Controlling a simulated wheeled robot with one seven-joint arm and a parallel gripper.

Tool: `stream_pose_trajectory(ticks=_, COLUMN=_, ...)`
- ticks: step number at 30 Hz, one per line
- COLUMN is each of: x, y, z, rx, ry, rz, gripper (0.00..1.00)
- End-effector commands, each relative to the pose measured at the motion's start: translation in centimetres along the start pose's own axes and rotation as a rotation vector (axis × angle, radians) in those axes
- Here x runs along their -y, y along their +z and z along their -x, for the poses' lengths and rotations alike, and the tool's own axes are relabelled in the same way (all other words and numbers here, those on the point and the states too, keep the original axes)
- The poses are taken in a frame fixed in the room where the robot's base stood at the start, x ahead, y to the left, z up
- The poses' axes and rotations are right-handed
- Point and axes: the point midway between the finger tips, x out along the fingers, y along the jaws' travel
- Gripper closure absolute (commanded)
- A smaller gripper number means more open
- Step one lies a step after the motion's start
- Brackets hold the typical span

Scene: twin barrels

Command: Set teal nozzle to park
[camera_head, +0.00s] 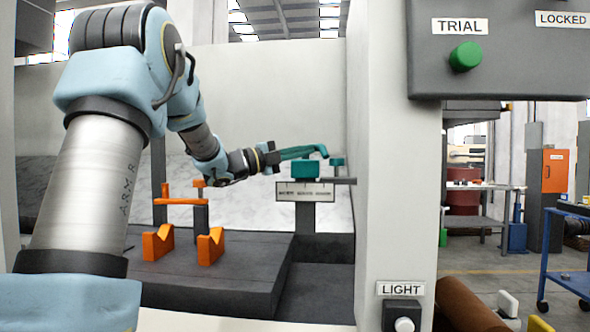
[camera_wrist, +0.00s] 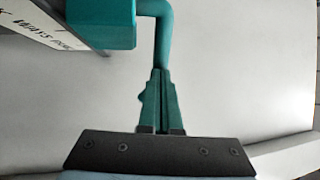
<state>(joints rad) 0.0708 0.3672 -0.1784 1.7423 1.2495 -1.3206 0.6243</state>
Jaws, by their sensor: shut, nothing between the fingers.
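The teal nozzle shows in the head view as a teal block (camera_head: 305,171) above a white label plate (camera_head: 305,191), with a small teal end piece (camera_head: 336,162) to its right. In the wrist view its block (camera_wrist: 100,22) is at the upper left, and a bent teal rod (camera_wrist: 164,35) comes down from it. My gripper (camera_head: 322,150) reaches in from the left, just above the block. In the wrist view my gripper (camera_wrist: 161,73) has its teal fingers together and empty. The fingertips overlap the rod's lower end; I cannot tell whether they touch. The label's lettering is too small to read.
Orange V-shaped supports (camera_head: 158,243) and an orange bar (camera_head: 180,201) stand on the dark bench (camera_head: 215,280) left of the nozzle. A pale pillar (camera_head: 395,150) stands close on the right, bearing a LIGHT button (camera_head: 403,325).

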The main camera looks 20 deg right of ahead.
Motion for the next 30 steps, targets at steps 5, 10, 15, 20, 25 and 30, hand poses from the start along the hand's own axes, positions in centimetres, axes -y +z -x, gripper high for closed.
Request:
stream_pose_trajectory(ticks=5, x=-0.6, y=-0.5, z=-0.7, rx=0.087, ry=0.0, rz=-0.021, gripper=1.0)
stream_pose_trajectory(ticks=10, x=-0.5, y=-0.6, z=-1.2, rx=0.098, ry=0.0, rz=-0.021, gripper=1.0)
stream_pose_trajectory(ticks=15, x=-0.4, y=-0.6, z=-1.5, rx=0.099, ry=0.001, rz=-0.021, gripper=1.0)
stream_pose_trajectory(ticks=20, x=-0.3, y=-0.7, z=-1.7, rx=0.098, ry=0.001, rz=-0.02, gripper=1.0)
stream_pose_trajectory(ticks=25, x=-0.3, y=-0.7, z=-1.7, rx=0.097, ry=0.0, rz=-0.02, gripper=1.0)
stream_pose_trajectory(ticks=30, x=-0.2, y=-0.8, z=-1.7, rx=0.096, ry=0.0, rz=-0.02, gripper=1.0)
